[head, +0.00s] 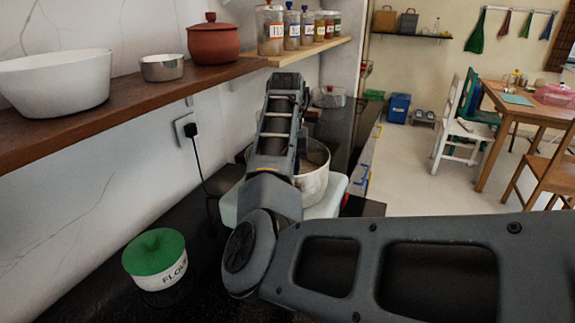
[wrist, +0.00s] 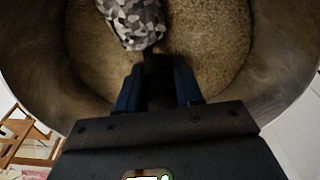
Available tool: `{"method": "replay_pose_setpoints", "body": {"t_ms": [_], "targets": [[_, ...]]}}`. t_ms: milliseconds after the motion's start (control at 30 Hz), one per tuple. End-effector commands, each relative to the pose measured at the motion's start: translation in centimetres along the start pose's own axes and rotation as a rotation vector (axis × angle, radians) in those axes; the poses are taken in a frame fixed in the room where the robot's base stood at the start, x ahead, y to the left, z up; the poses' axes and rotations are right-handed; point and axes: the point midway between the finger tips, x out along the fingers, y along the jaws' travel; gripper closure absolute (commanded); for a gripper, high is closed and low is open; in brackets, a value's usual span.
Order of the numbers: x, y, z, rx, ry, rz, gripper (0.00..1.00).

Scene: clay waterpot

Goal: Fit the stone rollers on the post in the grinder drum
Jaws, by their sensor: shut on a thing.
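The steel grinder drum (head: 316,187) stands on a pale base on the dark counter, partly hidden behind my arm. In the wrist view its metal wall (wrist: 283,80) curves around a rough tan stone floor (wrist: 215,50). My gripper (wrist: 157,78), with blue finger pads, points into the drum and is shut on the dark middle part of the stone rollers. One speckled grey-and-white stone roller (wrist: 136,22) shows just beyond the fingertips, over the drum floor. A second roller and the post cannot be made out. In the head view my arm hides the gripper.
A black plug and cord (head: 196,150) hang on the wall left of the drum.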

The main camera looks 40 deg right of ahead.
Motion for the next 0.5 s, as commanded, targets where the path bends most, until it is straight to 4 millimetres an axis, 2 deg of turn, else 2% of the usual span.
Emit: {"method": "replay_pose_setpoints", "body": {"t_ms": [200,233,500], "targets": [[-0.14,-0.03,-0.06,0.001,0.003,-0.001,1.0],[-0.14,-0.03,-0.06,0.001,0.003,-0.001,0.62],[-0.05,0.0,-0.02,0.001,0.001,0.0,0.37]]}}
